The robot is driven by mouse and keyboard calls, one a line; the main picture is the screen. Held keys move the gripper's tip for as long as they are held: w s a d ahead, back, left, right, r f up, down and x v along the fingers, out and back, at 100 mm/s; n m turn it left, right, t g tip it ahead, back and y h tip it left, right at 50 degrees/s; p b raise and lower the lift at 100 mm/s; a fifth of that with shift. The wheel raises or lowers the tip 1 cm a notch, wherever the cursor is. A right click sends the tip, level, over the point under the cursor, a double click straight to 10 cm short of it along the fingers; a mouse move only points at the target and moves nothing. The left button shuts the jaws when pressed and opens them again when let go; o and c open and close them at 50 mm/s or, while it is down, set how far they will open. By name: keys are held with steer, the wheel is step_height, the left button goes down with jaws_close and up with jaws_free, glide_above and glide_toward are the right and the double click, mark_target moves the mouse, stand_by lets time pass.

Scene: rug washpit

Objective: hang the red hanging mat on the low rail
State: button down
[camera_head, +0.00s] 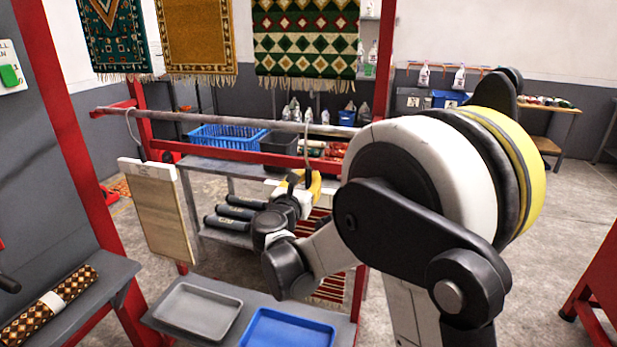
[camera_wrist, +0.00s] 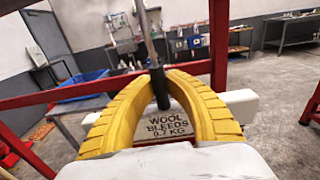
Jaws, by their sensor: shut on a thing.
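The red hanging mat (camera_head: 328,288), striped red and pale, hangs below my gripper (camera_head: 306,183) and is largely hidden behind my arm in the head view. My gripper's yellow fingers are shut around the black grip (camera_wrist: 161,90) of its hanger. A white label (camera_wrist: 168,125) reading "WOOL BLEEDS 0.7 KG" shows between the fingers in the wrist view. The hanger's thin metal hook (camera_head: 307,143) rises to the height of the low rail (camera_head: 200,118), a grey horizontal pipe. I cannot tell whether the hook rests on the rail or is only near it.
A pale brown hanging mat (camera_head: 164,215) hangs from the rail's left end. The middle of the rail is clear. Red posts (camera_head: 65,130) flank it. Patterned rugs (camera_head: 305,40) hang behind. Grey (camera_head: 198,310) and blue (camera_head: 285,328) trays lie on the shelf in front.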

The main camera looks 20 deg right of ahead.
steer(key=c, duration=1.3)
jaws_free()
steer(key=shift+c, duration=0.2)
steer(key=v, duration=1.2)
steer(key=s+a+r+n+t+y, duration=0.15)
steer(key=a+r+n+y, duration=0.35)
steer(key=n, duration=0.6)
steer(key=s+a+r+n+t+y, duration=0.1)
steer(key=a+r+n+t+y, duration=0.15)
steer(key=r+n+y, duration=0.7)
steer(key=s+d+f+n+g+h, duration=0.1)
steer(key=s+d+f+n+g, duration=0.2)
steer(key=s+f+n, duration=0.4)
steer(key=s+d+f+n+g+h, duration=0.1)
steer(key=s+d+f+n+g, duration=0.2)
steer(key=s+f+n, duration=0.5)
steer(key=s+d+f+n+g+h, duration=0.2)
steer(key=s+d+f+n+g, duration=0.1)
steer(key=s+f+n+g, duration=0.2)
steer(key=s+f+n, duration=0.2)
steer(key=s+f, duration=0.1)
steer(key=shift+n+g, duration=0.3)
steer(key=shift+n, duration=0.05)
